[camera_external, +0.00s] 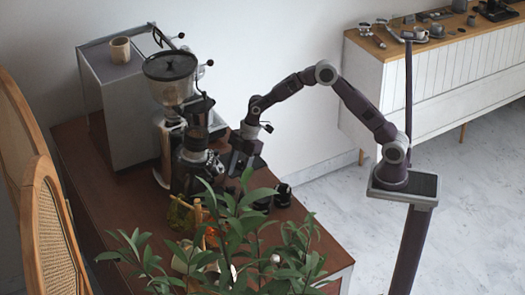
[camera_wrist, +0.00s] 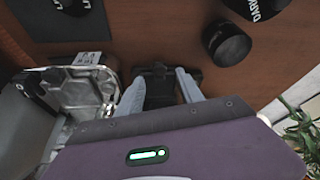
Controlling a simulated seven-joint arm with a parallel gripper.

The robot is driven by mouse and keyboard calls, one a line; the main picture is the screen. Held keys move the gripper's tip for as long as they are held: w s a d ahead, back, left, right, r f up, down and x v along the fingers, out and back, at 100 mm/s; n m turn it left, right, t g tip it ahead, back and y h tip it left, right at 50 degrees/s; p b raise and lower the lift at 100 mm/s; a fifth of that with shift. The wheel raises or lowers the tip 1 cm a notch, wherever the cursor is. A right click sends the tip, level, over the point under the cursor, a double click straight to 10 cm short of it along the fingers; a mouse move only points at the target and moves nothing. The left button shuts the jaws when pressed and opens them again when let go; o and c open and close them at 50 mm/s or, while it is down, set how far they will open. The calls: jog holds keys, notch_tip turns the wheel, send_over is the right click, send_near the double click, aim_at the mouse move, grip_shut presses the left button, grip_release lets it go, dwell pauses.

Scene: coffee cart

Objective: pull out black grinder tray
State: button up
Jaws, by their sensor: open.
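My gripper (camera_wrist: 160,82) is open in the wrist view, with one grey finger on each side of a black part. This black part looks like the black grinder tray (camera_wrist: 158,72), low over the brown cart top. I cannot tell whether the fingers touch it. The metal body of the grinder (camera_wrist: 80,95) is just left of the fingers. In the external view the grinder (camera_external: 168,92) stands on the cart with a clear hopper and black lid. My gripper (camera_external: 243,155) is at its right side; the tray cannot be made out there.
A black cylinder (camera_wrist: 228,43) stands right of the fingers, with a black lettered container (camera_wrist: 257,8) behind it. A coffee machine (camera_external: 125,95) stands at the back of the cart (camera_external: 100,205). Leafy plants (camera_external: 235,240) block part of the near side.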

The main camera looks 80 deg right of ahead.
aim_at(233, 188)
jog(key=x, duration=0.4)
jog(key=shift+f, duration=0.25)
grip_shut()
dwell(1.1)
